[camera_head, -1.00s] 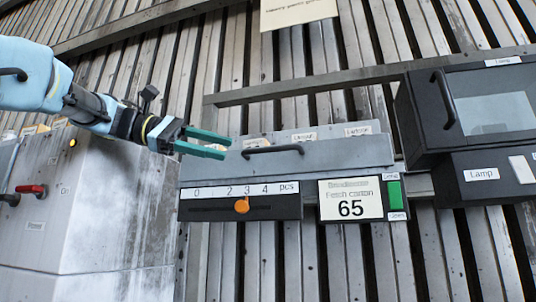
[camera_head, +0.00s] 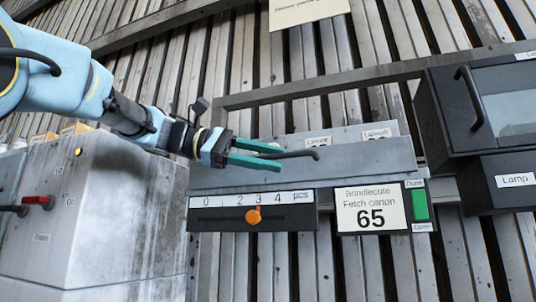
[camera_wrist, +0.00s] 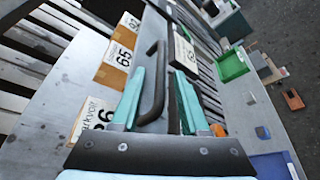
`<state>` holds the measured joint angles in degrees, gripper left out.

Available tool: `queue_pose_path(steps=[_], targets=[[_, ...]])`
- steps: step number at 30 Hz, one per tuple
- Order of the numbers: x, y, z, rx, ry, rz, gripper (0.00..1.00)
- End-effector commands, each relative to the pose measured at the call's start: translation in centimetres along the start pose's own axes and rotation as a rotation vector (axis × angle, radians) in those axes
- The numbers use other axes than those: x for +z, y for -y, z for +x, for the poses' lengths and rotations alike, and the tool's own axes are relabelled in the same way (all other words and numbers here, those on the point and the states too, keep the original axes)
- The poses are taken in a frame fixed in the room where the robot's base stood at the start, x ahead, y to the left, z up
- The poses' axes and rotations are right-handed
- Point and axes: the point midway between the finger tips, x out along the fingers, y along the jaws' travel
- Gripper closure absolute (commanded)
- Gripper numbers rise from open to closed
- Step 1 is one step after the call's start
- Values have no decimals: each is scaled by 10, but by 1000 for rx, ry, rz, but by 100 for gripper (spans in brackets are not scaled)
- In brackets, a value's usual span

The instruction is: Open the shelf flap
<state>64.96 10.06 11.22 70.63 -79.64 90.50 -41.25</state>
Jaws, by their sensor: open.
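The shelf flap (camera_head: 370,160) is a long grey panel in the head view, below two small labels. Its black bar handle (camera_head: 308,153) runs along the flap and is partly hidden by my gripper. My gripper (camera_head: 283,157), with green fingers, is open and reaches from the left over the flap's left half. In the wrist view, the handle (camera_wrist: 153,85) shows between the two spread fingers of my gripper (camera_wrist: 160,72). I cannot tell whether either finger touches it. The flap looks shut.
Below the flap are a slider scale with an orange knob (camera_head: 253,216) and a sign reading 65 (camera_head: 371,210) beside a green switch (camera_head: 419,204). A black lamp cabinet (camera_head: 445,110) stands at the right. Numbered cartons (camera_wrist: 118,55) show in the wrist view. A grey housing (camera_head: 100,220) is at left.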

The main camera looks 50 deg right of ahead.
Motion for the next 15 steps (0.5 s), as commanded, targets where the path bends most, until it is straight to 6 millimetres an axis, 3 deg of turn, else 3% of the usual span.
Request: queue_pose_path(steps=[6,15], targets=[[0,0,0,0,-1,0,55],[-1,0,0,0,-1,-1,88]])
